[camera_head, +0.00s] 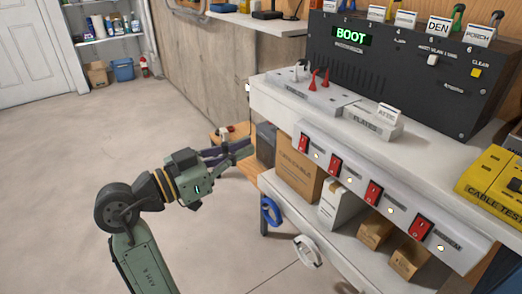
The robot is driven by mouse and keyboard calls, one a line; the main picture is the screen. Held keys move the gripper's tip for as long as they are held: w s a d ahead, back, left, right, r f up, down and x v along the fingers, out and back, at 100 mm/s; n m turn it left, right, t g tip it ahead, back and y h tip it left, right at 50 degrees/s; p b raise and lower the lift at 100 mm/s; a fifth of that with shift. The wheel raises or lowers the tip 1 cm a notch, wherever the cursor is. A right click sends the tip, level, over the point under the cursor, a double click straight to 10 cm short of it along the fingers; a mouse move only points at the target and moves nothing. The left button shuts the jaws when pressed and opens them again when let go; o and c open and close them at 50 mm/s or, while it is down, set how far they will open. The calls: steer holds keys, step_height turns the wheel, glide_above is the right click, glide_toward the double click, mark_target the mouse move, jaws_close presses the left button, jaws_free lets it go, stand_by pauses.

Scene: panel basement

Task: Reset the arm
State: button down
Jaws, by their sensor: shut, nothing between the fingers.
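My arm reaches up from the lower left, and its end, my gripper (246,146), points right toward the front left of the workbench. The fingers are dark and appear closed with nothing between them. They are in front of the bench's left side and below its top, apart from the panel. The black panel (400,75) on the bench has a green display (351,37) reading "BOOT".
The white bench (275,100) has a front strip with several red switches (372,192). Its lower shelf holds cardboard boxes (298,172). A yellow cable tester (492,180) sits at the right. Open concrete floor (60,170) lies left of my arm.

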steer(key=shift+s+a+r, duration=0.1)
steer(key=shift+s+a, duration=0.3)
steer(key=shift+a, duration=0.15)
